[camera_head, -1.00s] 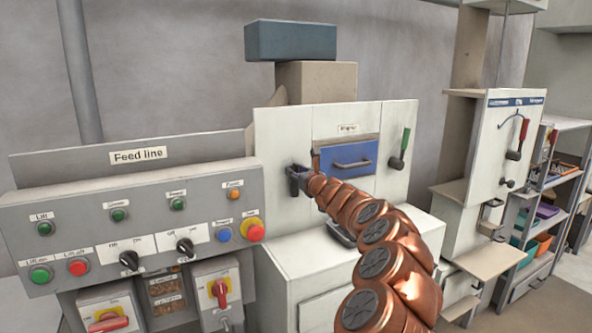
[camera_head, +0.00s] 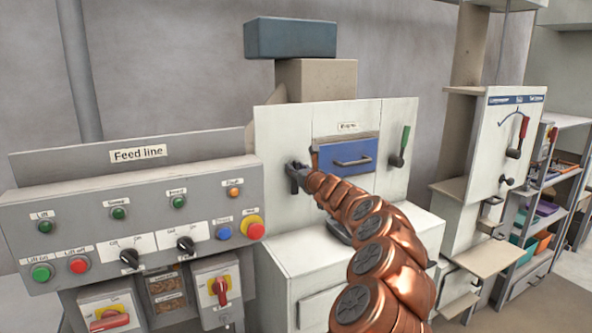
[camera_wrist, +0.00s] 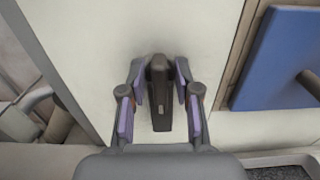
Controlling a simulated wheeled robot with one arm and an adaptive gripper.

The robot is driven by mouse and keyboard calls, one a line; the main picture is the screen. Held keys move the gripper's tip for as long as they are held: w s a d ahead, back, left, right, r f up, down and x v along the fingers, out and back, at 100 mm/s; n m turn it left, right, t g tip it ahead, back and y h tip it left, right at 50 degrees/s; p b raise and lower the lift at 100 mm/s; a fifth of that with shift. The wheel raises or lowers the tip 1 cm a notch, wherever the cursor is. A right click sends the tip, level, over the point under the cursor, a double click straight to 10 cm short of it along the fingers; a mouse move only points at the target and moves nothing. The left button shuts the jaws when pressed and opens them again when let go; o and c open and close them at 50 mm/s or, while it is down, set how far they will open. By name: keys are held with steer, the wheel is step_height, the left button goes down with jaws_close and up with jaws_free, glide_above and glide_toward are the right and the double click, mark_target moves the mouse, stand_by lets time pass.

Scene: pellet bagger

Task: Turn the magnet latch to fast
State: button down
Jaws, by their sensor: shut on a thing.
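The magnet latch (camera_wrist: 164,100) is a dark handle on the pale machine front, left of the blue magnet drawer (camera_head: 346,155). In the wrist view it stands upright between the two purple-padded fingers of my gripper (camera_wrist: 160,84), its lower end pointing down. My gripper is shut on it near its upper part. In the head view my gripper (camera_head: 297,176) is at the machine front and hides most of the latch. The blue drawer also shows at the right of the wrist view (camera_wrist: 278,62).
A green-handled lever (camera_head: 399,150) is right of the drawer. The feed line panel (camera_head: 140,215), with buttons and knobs, stands to the left. A ledge (camera_head: 300,255) lies below my gripper. A second white machine (camera_head: 492,150) and shelves are further right.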

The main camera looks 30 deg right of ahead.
steer(key=shift+f+n+b, duration=0.1)
steer(key=shift+n+b, duration=0.2)
steer(key=shift+b, duration=0.05)
steer(key=n+b, duration=0.2)
steer(key=b, duration=0.1)
steer(key=shift+a+f, duration=0.15)
steer(key=shift+f, duration=0.1)
steer(key=n+b, duration=0.5)
steer(key=shift+a+f+n, duration=0.1)
steer(key=shift+n, duration=0.3)
steer(key=n+b, duration=0.7)
steer(key=n, duration=0.1)
steer(key=shift+a, duration=0.1)
steer(key=shift+n+b, duration=0.65)
steer(key=shift+n, duration=0.05)
